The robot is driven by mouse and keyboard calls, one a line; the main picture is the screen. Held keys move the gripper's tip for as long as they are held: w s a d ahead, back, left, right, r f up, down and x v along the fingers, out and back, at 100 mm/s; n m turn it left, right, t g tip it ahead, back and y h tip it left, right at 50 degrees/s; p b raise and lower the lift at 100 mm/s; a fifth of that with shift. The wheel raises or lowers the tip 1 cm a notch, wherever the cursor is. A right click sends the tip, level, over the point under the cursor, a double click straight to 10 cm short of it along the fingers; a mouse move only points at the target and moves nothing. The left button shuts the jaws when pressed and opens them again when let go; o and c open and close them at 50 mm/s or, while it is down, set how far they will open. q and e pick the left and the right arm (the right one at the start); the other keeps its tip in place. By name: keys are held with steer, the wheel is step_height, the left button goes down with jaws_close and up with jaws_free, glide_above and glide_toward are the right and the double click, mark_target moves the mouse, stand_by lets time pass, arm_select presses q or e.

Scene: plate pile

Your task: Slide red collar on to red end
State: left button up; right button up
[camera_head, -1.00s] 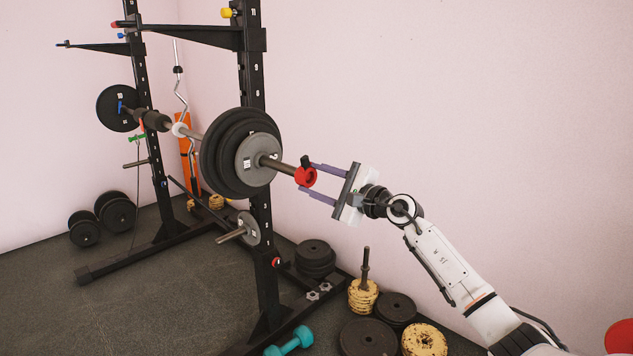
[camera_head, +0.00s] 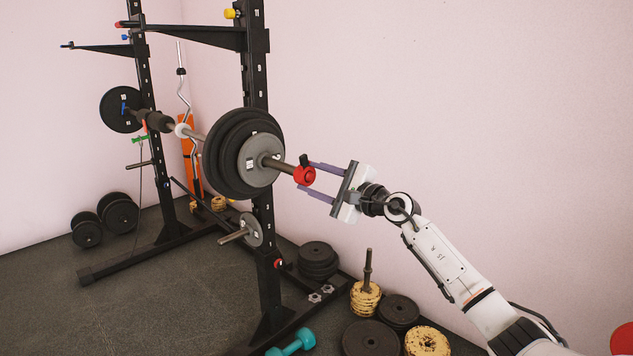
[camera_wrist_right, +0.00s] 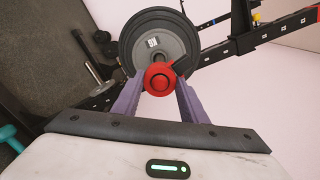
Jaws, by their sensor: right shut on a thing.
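The red collar (camera_head: 305,175) is at the near end of the barbell's sleeve (camera_head: 279,164), which carries several dark plates (camera_head: 259,158). In the right wrist view the red collar (camera_wrist_right: 159,78) sits between the two purple fingers, with its black lever at upper right and the plates behind it. My right gripper (camera_head: 312,180) is shut on the collar. Whether the sleeve's tip is inside the collar cannot be told for sure; the collar covers it. My left gripper is not in view.
The black rack upright (camera_head: 258,80) stands close behind the plates. Yellow plates on a post (camera_head: 366,298), black plates (camera_head: 370,340) and a teal dumbbell (camera_head: 291,343) lie on the floor below. The wall side at right is clear.

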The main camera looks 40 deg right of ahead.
mark_target(294, 172)
steer(key=shift+w+a+b, duration=0.1)
steer(key=shift+w+b, duration=0.4)
steer(key=shift+w, duration=0.8)
steer(key=shift+w+a+f+b, duration=0.15)
steer(key=shift+w+b, duration=1.25)
steer(key=shift+w, duration=0.6)
steer(key=shift+w+b, duration=0.15)
steer(key=shift+b, duration=0.15)
